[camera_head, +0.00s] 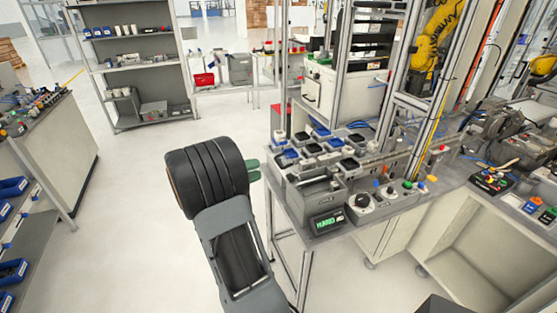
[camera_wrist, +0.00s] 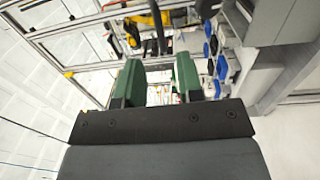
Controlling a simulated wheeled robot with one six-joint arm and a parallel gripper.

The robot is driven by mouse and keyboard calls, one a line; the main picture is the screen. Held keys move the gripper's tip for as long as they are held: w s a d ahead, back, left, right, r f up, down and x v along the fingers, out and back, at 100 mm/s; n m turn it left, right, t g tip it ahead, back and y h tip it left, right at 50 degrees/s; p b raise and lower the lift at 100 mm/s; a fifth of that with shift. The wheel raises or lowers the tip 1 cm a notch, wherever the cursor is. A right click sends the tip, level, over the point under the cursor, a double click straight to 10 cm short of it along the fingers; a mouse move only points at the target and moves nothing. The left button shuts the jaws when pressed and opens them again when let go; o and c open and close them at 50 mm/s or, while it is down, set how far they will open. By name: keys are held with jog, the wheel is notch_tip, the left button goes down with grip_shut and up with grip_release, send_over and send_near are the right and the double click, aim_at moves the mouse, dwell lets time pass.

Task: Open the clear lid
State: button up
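I cannot make out a clear lid for certain in either view. The workbench (camera_head: 290,208) stands right of my arm and carries several small grey holders with dark and blue tops (camera_head: 312,148). A grey box (camera_head: 318,197) sits at its front left corner. My gripper (camera_head: 254,170) shows in the head view only as green fingertips beyond my dark wrist, close to the bench's left edge. In the wrist view my gripper (camera_wrist: 160,72) has its green fingers apart, with nothing seen held between them.
A small display with green letters (camera_head: 327,221) and a control box with knobs (camera_head: 372,203) stand at the bench front. Metal frame posts (camera_head: 388,80) rise behind. A grey shelf (camera_head: 140,60) stands at the back left. The floor (camera_head: 120,210) left of my arm is clear.

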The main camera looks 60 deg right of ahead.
aim_at(278, 162)
jog(key=p+x, duration=0.2)
jog(key=x, duration=0.6)
jog(key=shift+c, duration=0.5)
grip_shut()
